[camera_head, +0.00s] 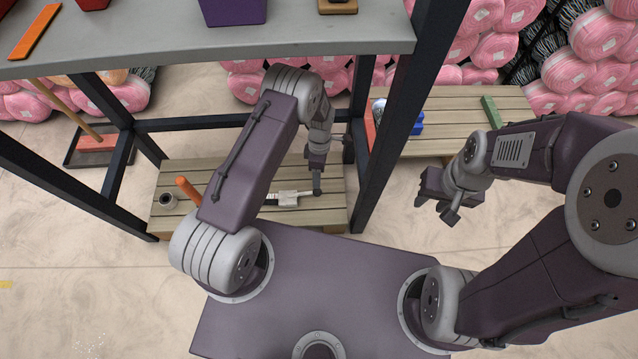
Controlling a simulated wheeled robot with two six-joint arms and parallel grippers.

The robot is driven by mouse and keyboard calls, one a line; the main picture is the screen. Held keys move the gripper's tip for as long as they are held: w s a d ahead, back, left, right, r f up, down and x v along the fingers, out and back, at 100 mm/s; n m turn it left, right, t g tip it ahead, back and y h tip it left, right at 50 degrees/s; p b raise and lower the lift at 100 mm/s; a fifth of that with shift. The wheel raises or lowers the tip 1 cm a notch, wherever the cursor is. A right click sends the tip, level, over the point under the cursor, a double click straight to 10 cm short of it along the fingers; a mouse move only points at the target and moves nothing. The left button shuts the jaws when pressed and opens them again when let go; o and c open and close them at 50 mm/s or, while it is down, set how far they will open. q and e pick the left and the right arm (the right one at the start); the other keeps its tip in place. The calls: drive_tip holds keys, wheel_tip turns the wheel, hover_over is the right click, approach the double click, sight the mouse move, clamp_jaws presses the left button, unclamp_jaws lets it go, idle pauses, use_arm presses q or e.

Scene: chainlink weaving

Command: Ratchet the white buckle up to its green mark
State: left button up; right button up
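The white buckle (287,198) lies on the low slatted wooden bench under the shelf, with a thin light strap running out to its right. My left gripper (317,187) points down at the strap's right end, just right of the buckle. Its fingers are too small and dark to show whether they are open or shut. I cannot make out the green mark. My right gripper (436,207) is open and empty, its fingers spread above the floor to the right of the shelf frame.
The low bench (222,218) also holds a grey ring-shaped piece (168,200) and an orange-handled tool (188,189). A grey shelf (330,32) on dark posts stands above. A second slatted bench (455,112) lies right, with blue and green items. Pink bundles (600,38) fill the back.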

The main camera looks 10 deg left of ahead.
sight(303, 193)
use_arm(q)
drive_tip(key=f+b, duration=0.1)
drive_tip(key=f, duration=0.2)
drive_tip(key=s+f+b, duration=0.1)
drive_tip(key=f+b, duration=0.1)
drive_tip(key=f, duration=0.1)
drive_tip(key=f+b, duration=0.2)
drive_tip(key=f, duration=0.1)
drive_tip(key=shift+s, duration=0.3)
drive_tip(key=shift+r, duration=0.1)
clamp_jaws()
idle(0.7)
